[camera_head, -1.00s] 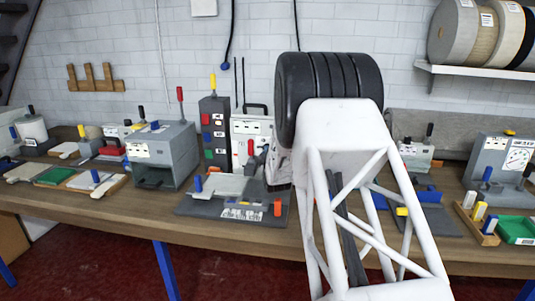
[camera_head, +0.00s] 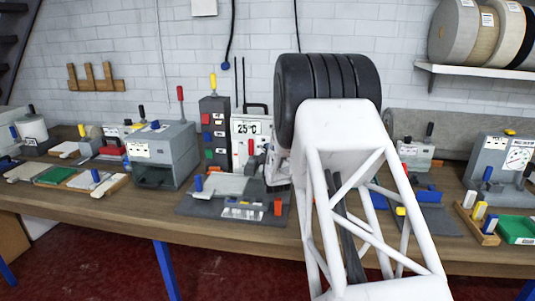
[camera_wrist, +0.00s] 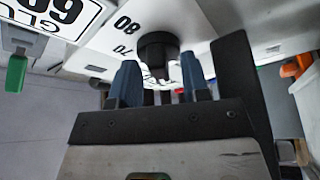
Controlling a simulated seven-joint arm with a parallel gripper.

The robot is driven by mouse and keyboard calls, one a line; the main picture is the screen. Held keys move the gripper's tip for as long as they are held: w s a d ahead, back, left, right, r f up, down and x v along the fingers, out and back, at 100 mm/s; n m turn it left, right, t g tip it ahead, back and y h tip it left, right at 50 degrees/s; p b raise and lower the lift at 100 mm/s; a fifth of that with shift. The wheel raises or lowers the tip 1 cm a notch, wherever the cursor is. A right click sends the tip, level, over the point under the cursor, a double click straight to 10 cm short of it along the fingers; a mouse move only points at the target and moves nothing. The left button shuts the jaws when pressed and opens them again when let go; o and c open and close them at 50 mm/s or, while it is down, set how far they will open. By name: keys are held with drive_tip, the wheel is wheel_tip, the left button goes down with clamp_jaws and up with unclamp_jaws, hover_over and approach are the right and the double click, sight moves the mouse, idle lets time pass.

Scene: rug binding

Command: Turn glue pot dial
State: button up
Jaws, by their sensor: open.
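In the wrist view, a round dark dial knob (camera_wrist: 158,46) stands on a white face with the printed numbers 80 and 70 beside it. My gripper (camera_wrist: 159,64) is open, with its two blue fingers pointing at the knob, one on each side of it. A gap shows between the fingers and the knob; I cannot tell how far the tips reach along it. A white label (camera_wrist: 55,12) with large black digits and partial lettering is at the upper left. In the head view, my arm hides the gripper and the knob.
In the head view, a white unit (camera_head: 250,128) reading 25°C stands at the back of the bench (camera_head: 110,205). A grey fixture (camera_head: 230,188) with blue and red handles is in front. A grey box machine (camera_head: 162,155) stands left, a green tray (camera_head: 518,229) far right.

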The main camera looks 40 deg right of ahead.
drive_tip(key=shift+r, duration=0.1)
drive_tip(key=shift+r, duration=0.85)
wheel_tip(320, 180, up, 2)
drive_tip(key=shift+r, duration=0.1)
drive_tip(key=o, duration=0.4)
drive_tip(key=shift+s+a+r, duration=0.1)
drive_tip(key=shift+s+a, duration=0.4)
drive_tip(key=shift+s, duration=0.35)
drive_tip(key=shift+c, duration=0.2)
drive_tip(key=s+a, duration=0.1)
drive_tip(key=s, duration=0.2)
drive_tip(key=s+a, duration=0.2)
drive_tip(key=s, duration=0.1)
drive_tip(key=s+a, duration=0.2)
drive_tip(key=s, duration=0.1)
drive_tip(key=shift+s+a+r, duration=0.1)
drive_tip(key=shift+s+r, duration=0.2)
drive_tip(key=shift+s, duration=0.1)
drive_tip(key=c, duration=0.4)
drive_tip(key=shift+o, duration=0.2)
drive_tip(key=shift+s+a+r, duration=0.1)
drive_tip(key=shift+s+a, duration=0.3)
drive_tip(key=shift+s, duration=0.25)
drive_tip(key=shift+s+a, duration=0.35)
drive_tip(key=shift+s, duration=0.3)
